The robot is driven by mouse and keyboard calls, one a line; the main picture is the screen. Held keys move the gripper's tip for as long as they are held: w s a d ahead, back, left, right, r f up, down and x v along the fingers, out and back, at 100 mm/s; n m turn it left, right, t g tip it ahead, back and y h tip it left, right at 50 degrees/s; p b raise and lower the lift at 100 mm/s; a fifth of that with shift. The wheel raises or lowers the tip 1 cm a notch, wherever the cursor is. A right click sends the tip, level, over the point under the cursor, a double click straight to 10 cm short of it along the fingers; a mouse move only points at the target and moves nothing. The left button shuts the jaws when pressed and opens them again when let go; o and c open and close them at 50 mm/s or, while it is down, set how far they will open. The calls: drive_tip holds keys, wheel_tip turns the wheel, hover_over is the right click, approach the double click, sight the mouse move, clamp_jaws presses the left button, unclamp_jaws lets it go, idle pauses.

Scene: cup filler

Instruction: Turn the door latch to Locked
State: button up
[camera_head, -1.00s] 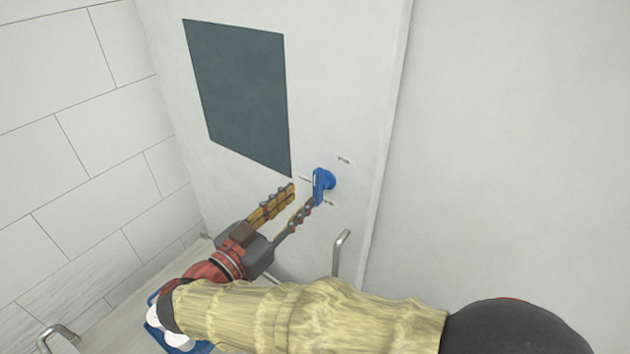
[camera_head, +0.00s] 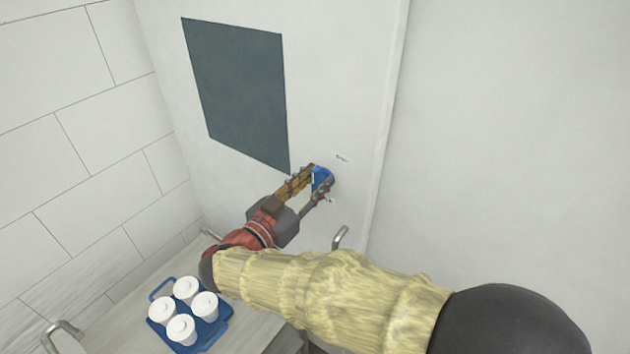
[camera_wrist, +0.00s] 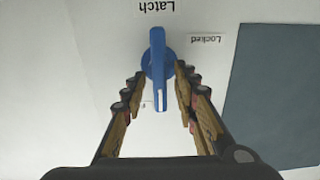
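The blue door latch (camera_head: 321,180) is on the white door, and it also shows in the wrist view (camera_wrist: 157,62). Its handle with a white line points toward my gripper in the wrist view, not toward the "Locked" label (camera_wrist: 206,40). My gripper (camera_head: 321,178) is open, with one finger on each side of the latch handle (camera_wrist: 160,92). In the wrist view my gripper (camera_wrist: 162,78) has its fingertips close to the latch's sides; I cannot tell whether they touch. A "Latch" label (camera_wrist: 157,6) is on the door. Another small label is partly hidden by the left finger.
A dark panel (camera_head: 240,90) is on the door beside the latch. A blue tray (camera_head: 216,332) with several white lidded cups stands on the counter at lower left. Metal handles (camera_head: 340,237) (camera_head: 62,330) stick up near the counter edges. A tiled wall is at left.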

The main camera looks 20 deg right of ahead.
drive_tip(key=shift+c, duration=1.2)
drive_tip(key=c, duration=0.4)
clamp_jaws()
drive_tip(key=shift+f+n+b, duration=0.15)
drive_tip(key=shift+n+b, duration=0.15)
drive_tip(key=shift+b, duration=0.3)
drive_tip(key=n+b, duration=0.3)
drive_tip(key=shift+w+a+f, duration=0.15)
drive_tip(key=shift+w, duration=0.05)
drive_tip(key=n+b, duration=0.1)
drive_tip(key=n, duration=0.3)
drive_tip(key=n+b, duration=0.1)
drive_tip(key=n, duration=0.4)
drive_tip(key=f+n+b, duration=0.1)
drive_tip(key=n, duration=0.4)
drive_tip(key=shift+w+a, duration=0.3)
drive_tip(key=shift+w, duration=0.1)
drive_tip(key=shift+n, duration=0.3)
